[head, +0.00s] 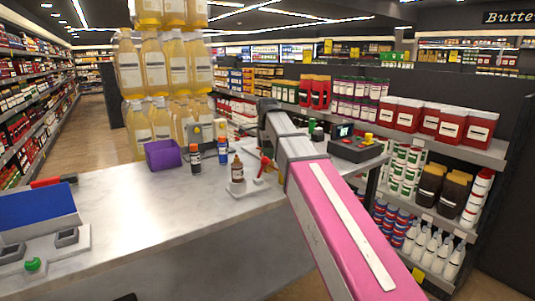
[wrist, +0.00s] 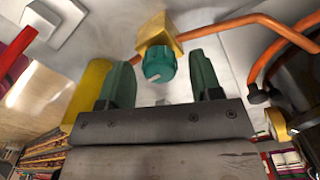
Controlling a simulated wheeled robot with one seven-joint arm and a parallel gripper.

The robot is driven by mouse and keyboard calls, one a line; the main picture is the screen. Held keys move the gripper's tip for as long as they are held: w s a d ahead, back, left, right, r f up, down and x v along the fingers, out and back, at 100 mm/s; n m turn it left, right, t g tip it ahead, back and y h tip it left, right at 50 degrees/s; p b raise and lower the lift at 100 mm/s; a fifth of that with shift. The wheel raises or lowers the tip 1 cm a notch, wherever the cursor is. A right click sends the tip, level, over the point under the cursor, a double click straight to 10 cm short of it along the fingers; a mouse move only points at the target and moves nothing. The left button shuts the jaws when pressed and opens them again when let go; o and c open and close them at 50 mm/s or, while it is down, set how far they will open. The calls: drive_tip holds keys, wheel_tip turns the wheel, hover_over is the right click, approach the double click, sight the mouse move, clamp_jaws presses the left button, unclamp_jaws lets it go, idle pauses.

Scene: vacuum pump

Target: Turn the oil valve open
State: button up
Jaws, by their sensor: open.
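A teal knob with a pale mark (wrist: 158,63) sits on a brass block (wrist: 160,32) in the wrist view, joined to a copper pipe (wrist: 262,28). It looks like the oil valve. My gripper (wrist: 160,66) is open, with its two green fingers either side of the knob in the picture. Gaps show between the knob and both fingers, and I cannot tell how deep the knob sits between them. In the head view my arm reaches over the counter (head: 150,205) and hides the fingers and the knob.
A purple bin (head: 163,154), small bottles (head: 238,170) and a red-handled fitting (head: 264,166) stand left of my arm. A dark control box (head: 357,147) is to its right. A yellow cylinder (wrist: 88,88) is left of my fingers. The counter's left middle is clear.

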drive_tip(key=shift+f, duration=0.25)
drive_tip(key=c, duration=0.9)
drive_tip(key=shift+c, duration=0.2)
